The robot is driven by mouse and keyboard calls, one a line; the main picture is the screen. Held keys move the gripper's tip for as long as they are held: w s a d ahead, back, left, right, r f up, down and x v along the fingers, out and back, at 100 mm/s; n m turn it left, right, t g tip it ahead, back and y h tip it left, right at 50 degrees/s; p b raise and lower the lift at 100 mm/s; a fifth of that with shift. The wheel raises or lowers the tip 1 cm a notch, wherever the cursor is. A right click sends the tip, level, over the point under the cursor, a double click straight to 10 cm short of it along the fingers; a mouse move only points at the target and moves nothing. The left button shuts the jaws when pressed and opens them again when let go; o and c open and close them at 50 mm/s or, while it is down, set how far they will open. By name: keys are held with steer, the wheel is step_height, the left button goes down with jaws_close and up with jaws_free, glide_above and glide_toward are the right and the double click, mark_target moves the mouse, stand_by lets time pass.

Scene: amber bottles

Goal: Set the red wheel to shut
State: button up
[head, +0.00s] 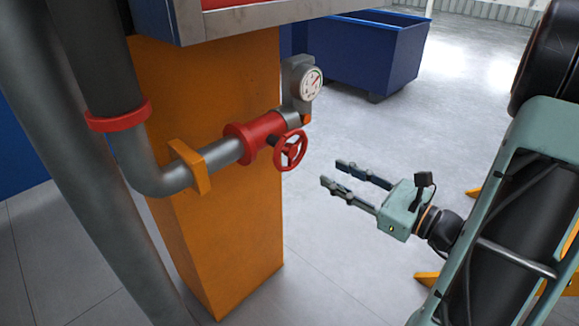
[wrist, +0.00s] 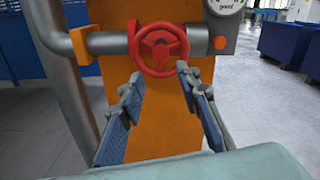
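The red wheel (head: 290,150) is a small spoked handwheel on the red valve body (head: 255,134) of a grey pipe, in front of an orange pillar. In the wrist view the wheel (wrist: 159,49) faces me, just beyond my fingertips and slightly above them. My gripper (head: 338,172) is open and empty, to the right of the wheel in the head view, with a clear gap between. In the wrist view its two fingers (wrist: 158,80) stand apart below the wheel. Nothing hides the wheel's front; I cannot tell its valve position.
A round gauge (head: 311,84) sits above the pipe's end, beside an orange knob (wrist: 220,43). The orange pillar (head: 225,230) stands behind the pipe. A blue bin (head: 365,50) is on the floor at the back. The floor between my gripper and the pillar is free.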

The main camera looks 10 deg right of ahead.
mark_target(294, 153)
steer(key=shift+m, duration=0.3)
steer(key=b+x, duration=0.1)
steer(key=x, duration=0.9)
steer(key=shift+w+a+f, duration=0.1)
steer(key=shift+w+a, duration=0.05)
steer(key=shift+w, duration=0.2)
steer(key=shift+c, duration=0.2)
jaws_close()
